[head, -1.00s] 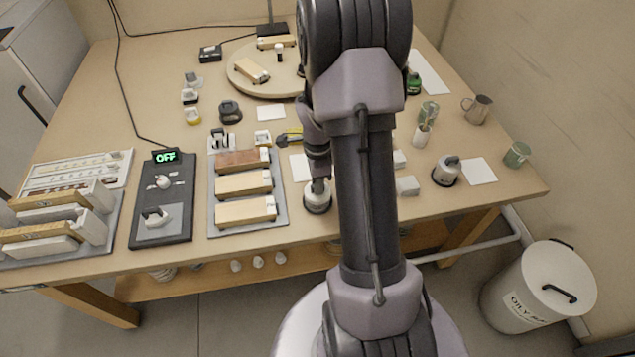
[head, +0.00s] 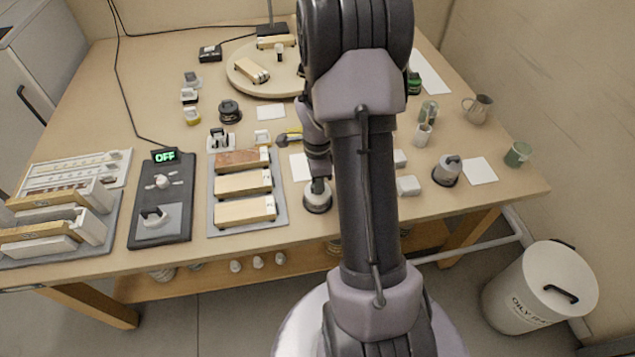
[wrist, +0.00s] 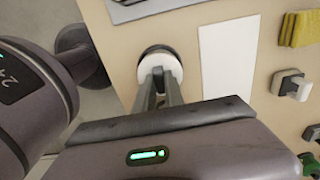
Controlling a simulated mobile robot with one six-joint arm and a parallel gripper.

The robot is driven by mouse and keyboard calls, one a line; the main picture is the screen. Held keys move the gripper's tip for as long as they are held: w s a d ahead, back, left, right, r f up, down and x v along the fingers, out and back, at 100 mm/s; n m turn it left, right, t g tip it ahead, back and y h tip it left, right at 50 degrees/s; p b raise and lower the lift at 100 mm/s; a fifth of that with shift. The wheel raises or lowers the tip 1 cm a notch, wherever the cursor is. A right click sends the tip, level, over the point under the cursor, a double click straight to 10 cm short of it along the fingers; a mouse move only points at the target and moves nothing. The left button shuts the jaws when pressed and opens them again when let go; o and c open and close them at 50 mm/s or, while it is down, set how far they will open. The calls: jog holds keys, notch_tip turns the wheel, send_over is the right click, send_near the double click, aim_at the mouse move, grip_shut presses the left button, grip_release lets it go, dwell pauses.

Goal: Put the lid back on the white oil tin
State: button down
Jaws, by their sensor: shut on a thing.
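A round white piece (head: 317,200) with a dark rim sits at the front middle of the bench, below my gripper (head: 318,186). In the wrist view my gripper (wrist: 159,78) is shut on this white piece (wrist: 160,62), which looks like the white oil tin's lid. A dark round shape (wrist: 158,50) shows around and behind it. I cannot tell whether the lid is seated or just above this dark shape.
A grey tray (head: 247,228) with several whetstones lies left of my gripper. A white card (head: 300,168) lies behind it, and another card (head: 479,171) lies at the right. A white block (head: 408,186) and cups are to the right. The bench's front edge is close.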

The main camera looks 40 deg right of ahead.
dwell(0.9)
jog(key=c, duration=0.9)
grip_release()
jog(key=shift+o, duration=0.2)
jog(key=shift+r+p, duration=2.3)
jog(key=shift+r, duration=1.2)
grip_shut()
